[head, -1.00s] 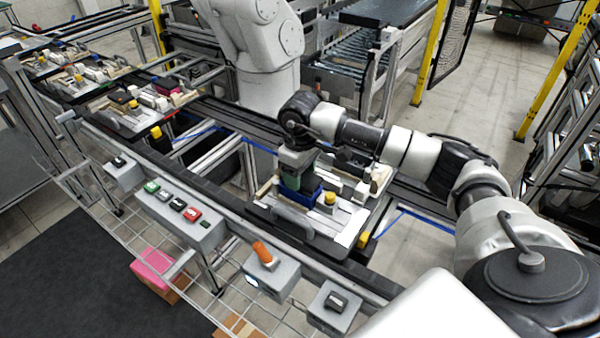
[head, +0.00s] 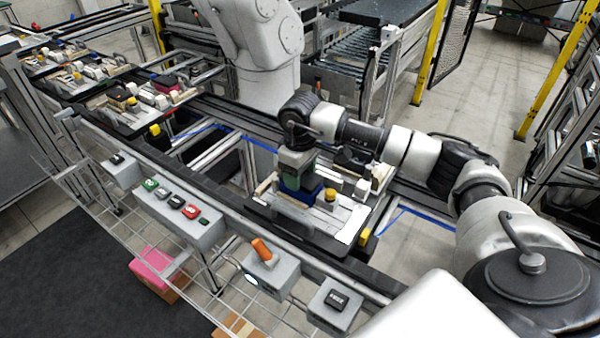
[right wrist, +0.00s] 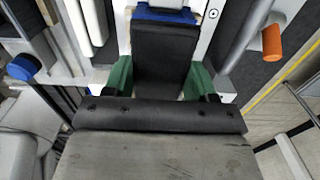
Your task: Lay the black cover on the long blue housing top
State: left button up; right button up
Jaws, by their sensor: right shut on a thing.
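My right gripper (head: 297,182) is over the near pallet fixture (head: 345,222). Its green fingers, also seen in the right wrist view (right wrist: 166,78), are shut on the black cover (right wrist: 165,55), a long dark block lying between them. The blue housing (head: 313,192) stands on the pallet just under and beside the fingers. Its blue end (right wrist: 165,15) shows past the cover's far end in the right wrist view. The cover appears lined up along the housing; I cannot tell whether they touch. The cover is hidden by the gripper in the head view. My left gripper is not in view.
A yellow-topped part (head: 330,195) and white blocks (head: 361,189) stand close to the gripper on the pallet. Further loaded pallets (head: 128,112) are on the line at the left. A control box with buttons (head: 178,205) and an orange knob (head: 262,249) line the front rail.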

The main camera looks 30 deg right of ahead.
jog(key=shift+f, duration=0.1)
jog(key=o, duration=1)
notch_tip(320, 180, up, 11)
jog(key=shift+f+b, duration=0.1)
jog(key=shift+b, duration=1.1)
